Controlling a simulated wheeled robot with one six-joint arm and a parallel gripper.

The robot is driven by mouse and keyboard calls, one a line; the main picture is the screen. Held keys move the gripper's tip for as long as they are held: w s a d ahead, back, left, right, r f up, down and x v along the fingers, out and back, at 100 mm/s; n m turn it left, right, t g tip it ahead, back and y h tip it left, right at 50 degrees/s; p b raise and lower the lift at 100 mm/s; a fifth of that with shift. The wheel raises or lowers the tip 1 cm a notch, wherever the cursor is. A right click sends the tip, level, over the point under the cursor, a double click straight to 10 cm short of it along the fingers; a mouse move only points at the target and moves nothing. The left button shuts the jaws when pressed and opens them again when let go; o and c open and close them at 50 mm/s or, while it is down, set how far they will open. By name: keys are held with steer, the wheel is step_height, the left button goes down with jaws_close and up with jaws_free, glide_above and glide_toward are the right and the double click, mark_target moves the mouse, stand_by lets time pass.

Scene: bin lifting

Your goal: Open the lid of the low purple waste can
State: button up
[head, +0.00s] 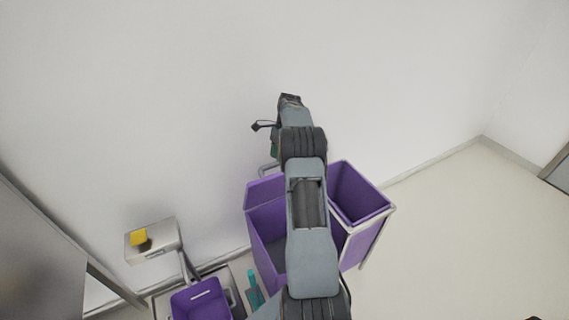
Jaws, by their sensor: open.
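Two purple waste cans stand side by side against the wall, partly covered by my arm. The left can (267,222) has a slanted purple panel at its back and a darker greyish area in front of it. I cannot tell which part is its lid. The right can (360,195) shows an open top with a purple inside and a pale frame. I cannot tell for sure which can is the low one. My gripper (270,153) is at the far end of my arm, above the back of the left can. It is open; its fingers are mostly hidden behind the wrist.
At lower left is a cart with a metal tray (154,242), a yellow block (139,238) and a small purple bucket (201,300). A teal object (254,290) is beside it. A grey panel (40,255) stands at far left.

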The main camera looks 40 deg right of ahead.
steer(key=s+a+r+b, duration=0.2)
steer(key=s+a+r, duration=0.3)
steer(key=s, duration=0.4)
steer(key=shift+s+a+r, duration=0.2)
steer(key=shift+s+r, duration=0.2)
steer(key=shift+r, duration=0.35)
steer(key=shift+c, duration=0.4)
